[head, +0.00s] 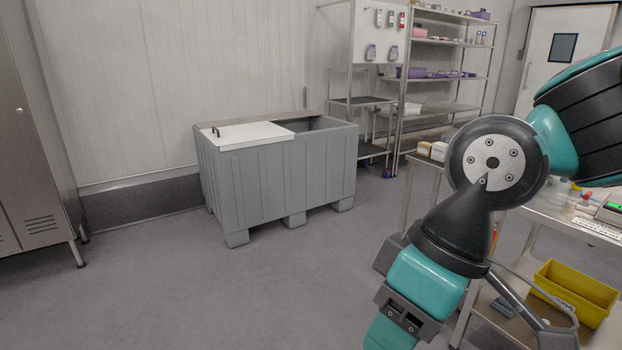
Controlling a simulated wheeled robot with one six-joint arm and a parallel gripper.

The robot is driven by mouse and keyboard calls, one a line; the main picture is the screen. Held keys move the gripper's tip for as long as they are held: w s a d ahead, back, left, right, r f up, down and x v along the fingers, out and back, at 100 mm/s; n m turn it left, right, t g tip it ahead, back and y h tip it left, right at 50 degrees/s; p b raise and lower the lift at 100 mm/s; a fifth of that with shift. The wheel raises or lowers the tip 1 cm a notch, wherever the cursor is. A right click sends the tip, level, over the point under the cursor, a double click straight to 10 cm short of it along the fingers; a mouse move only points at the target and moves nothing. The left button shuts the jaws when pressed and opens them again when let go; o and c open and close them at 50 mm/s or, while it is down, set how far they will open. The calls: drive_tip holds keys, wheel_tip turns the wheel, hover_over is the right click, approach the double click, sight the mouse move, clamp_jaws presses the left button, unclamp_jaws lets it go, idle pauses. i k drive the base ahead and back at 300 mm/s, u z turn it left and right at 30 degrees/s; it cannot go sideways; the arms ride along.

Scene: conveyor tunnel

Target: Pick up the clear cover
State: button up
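I cannot make out a clear cover in the head view. My arm, teal and black, fills the right side and hides part of the table behind it. Its lower end runs out of the bottom edge, and my gripper's fingers do not show. The steel table (533,215) at the right carries small items, partly hidden by my arm.
A grey bin (270,185) stands by the wall, partly covered by an opaque white lid (248,135) with a black handle. Steel shelves (440,75) stand behind. A steel cabinet (32,130) is at the left. A yellow crate (575,290) sits on the table's lower shelf. The middle floor is clear.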

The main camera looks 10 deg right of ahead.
sight(559, 192)
drive_tip(key=z, duration=0.4)
drive_tip(key=i, duration=0.95)
drive_tip(key=z, duration=1.65)
drive_tip(key=i, duration=1)
drive_tip(key=z, duration=0.8)
